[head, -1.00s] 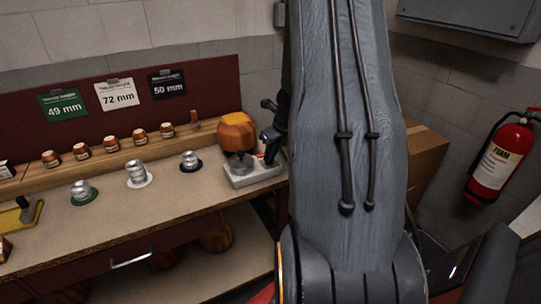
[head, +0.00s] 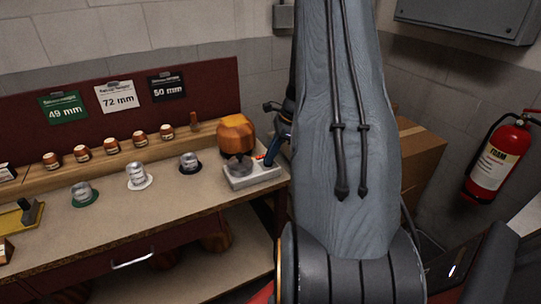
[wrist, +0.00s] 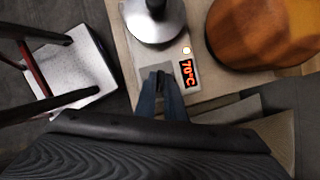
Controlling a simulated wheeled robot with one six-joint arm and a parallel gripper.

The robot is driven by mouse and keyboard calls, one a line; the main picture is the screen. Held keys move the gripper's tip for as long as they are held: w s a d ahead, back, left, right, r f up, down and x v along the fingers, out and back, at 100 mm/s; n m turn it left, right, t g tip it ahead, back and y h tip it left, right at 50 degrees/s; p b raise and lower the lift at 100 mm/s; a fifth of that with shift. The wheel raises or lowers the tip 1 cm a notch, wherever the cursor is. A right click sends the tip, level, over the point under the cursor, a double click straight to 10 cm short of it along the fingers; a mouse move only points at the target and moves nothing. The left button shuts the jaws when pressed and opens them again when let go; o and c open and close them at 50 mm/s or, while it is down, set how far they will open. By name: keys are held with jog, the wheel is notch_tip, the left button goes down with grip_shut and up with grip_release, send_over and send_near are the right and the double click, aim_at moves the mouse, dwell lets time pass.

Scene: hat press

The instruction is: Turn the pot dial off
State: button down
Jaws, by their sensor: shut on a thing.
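A light grey pot base (head: 262,178) stands at the right end of the bench and carries a small metal pot (head: 239,165). In the wrist view the metal pot (wrist: 155,20) is at the top, with a lit display (wrist: 187,73) reading 70°C and a round white light (wrist: 186,50) to its right. My gripper (wrist: 160,80) has its blue fingers close together at the base edge, left of the display. It is shut on the pot dial, which the fingertips mostly hide. In the head view the gripper (head: 267,161) is at the base's right side.
An orange-brown wooden block (head: 236,134) stands just behind the pot. Several small jars and metal pieces line the bench (head: 130,215) to the left. A cardboard box (head: 422,160) is behind my arm, and a red extinguisher (head: 492,160) hangs at right.

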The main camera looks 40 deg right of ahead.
jog(key=n, duration=0.2)
jog(key=n+g, duration=0.1)
jog(key=n, duration=0.1)
jog(key=n+g, duration=0.1)
jog(key=shift+w+d+n+y+b, duration=0.1)
jog(key=shift+w+n+y+b, duration=0.2)
jog(key=shift+n+b, duration=0.1)
jog(key=n+g+b, duration=0.1)
jog(key=n+g, duration=0.1)
jog(key=n, duration=0.3)
jog(key=shift+w, duration=0.1)
jog(key=n+g, duration=0.1)
jog(key=n, duration=0.2)
jog(key=n+g+h, duration=0.1)
jog(key=n, duration=0.1)
jog(key=shift+w+n+b, duration=0.15)
jog(key=shift+n+b, duration=0.15)
jog(key=shift+n, duration=0.1)
jog(key=n, duration=0.2)
jog(key=n+h, duration=0.1)
jog(key=n+g+h, duration=0.1)
jog(key=n, duration=0.1)
jog(key=shift+a+n, duration=0.3)
jog(key=shift+a, duration=0.05)
jog(key=shift+n, duration=0.3)
jog(key=c, duration=1.8)
grip_release()
jog(key=shift+c, duration=0.2)
